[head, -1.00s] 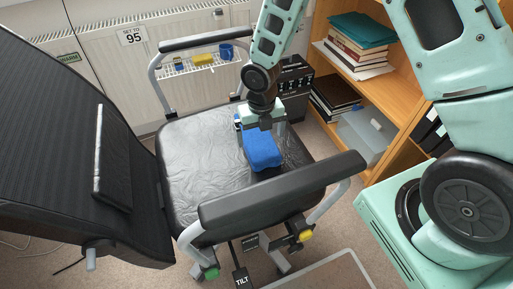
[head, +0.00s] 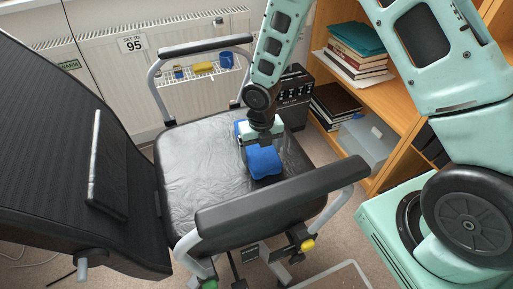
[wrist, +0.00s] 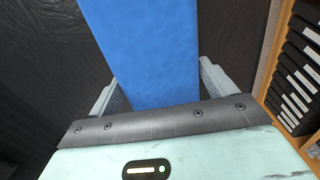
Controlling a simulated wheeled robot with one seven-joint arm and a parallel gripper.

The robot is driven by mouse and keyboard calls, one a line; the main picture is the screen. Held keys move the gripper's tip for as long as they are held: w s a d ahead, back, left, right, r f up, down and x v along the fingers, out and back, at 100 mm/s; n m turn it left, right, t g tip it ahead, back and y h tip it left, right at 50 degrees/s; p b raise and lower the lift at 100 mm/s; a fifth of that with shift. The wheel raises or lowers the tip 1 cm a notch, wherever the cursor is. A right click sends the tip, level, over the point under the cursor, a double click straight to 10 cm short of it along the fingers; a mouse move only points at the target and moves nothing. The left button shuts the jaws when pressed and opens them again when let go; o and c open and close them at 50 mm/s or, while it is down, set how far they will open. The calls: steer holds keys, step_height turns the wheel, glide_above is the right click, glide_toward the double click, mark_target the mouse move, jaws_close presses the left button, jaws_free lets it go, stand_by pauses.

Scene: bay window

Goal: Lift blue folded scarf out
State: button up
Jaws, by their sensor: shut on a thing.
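The blue folded scarf (head: 264,163) is at the right side of the black chair seat (head: 195,165), inside the near armrest. My gripper (head: 262,146) comes down on it from above and hides its middle. In the wrist view the scarf (wrist: 145,50) runs between the two grey fingers of my gripper (wrist: 165,90), which are shut on it. Its sides are close to both fingers. I cannot tell whether its underside touches the seat.
The near armrest (head: 285,197) and far armrest (head: 205,45) flank the seat. The tilted backrest (head: 60,130) is at left. A wooden bookshelf (head: 390,105) stands at right, and a black box (head: 295,95) behind the seat. A radiator (head: 105,85) lines the back wall.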

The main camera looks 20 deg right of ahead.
steer(key=shift+r+p, duration=0.85)
steer(key=shift+p, duration=0.1)
steer(key=shift+r+p, duration=1.65)
steer(key=shift+p, duration=0.2)
